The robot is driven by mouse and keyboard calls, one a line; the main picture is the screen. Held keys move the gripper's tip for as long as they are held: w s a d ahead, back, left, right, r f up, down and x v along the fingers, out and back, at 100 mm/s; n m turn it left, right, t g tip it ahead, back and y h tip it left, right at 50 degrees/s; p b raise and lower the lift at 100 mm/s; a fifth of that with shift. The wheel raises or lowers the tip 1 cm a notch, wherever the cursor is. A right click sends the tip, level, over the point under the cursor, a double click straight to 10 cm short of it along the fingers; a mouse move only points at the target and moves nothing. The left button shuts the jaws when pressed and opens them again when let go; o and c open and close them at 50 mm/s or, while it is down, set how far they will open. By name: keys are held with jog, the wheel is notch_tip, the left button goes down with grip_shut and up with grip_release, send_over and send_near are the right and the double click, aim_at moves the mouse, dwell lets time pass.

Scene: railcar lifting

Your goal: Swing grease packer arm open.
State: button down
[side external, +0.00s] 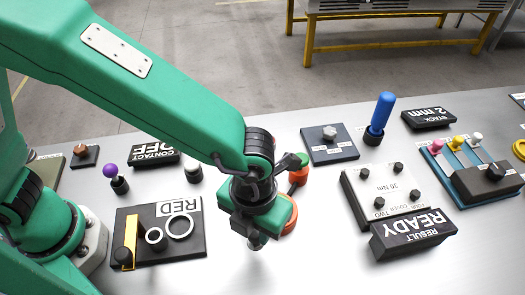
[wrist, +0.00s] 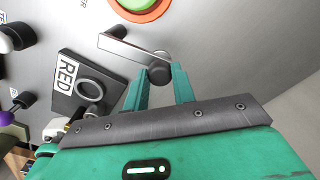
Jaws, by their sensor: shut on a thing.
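A grey metal bar, which looks like the grease packer arm (wrist: 130,48), lies across the upper middle of the wrist view. A round knob (wrist: 160,73) stands at its right end. My gripper (wrist: 160,84) has its two teal fingers on either side of this knob and is shut on it. In the side external view my gripper (side external: 257,240) points down at the bench, and its wrist hides most of the bar. An orange-red disc with a green middle (wrist: 142,6) shows beyond the bar; it is partly cut off.
A black RED plate with rings (side external: 180,232) lies left of my gripper. A blue-handled post (side external: 381,115) stands behind. The bench in front of my gripper is clear.

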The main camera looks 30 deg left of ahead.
jog(key=shift+s+a+r+m, duration=0.1)
jog(key=shift+s+a+m, duration=0.2)
jog(key=shift+m, duration=0.35)
jog(key=shift+s+a+r+m, duration=0.15)
jog(key=shift+s+m, duration=0.15)
jog(key=shift+m, duration=0.35)
jog(key=shift+f, duration=0.1)
jog(key=c, duration=1.1)
grip_release()
jog(key=shift+a, duration=0.1)
jog(key=shift+c, duration=0.2)
jog(key=shift+f, duration=0.1)
notch_tip(320, 180, up, 8)
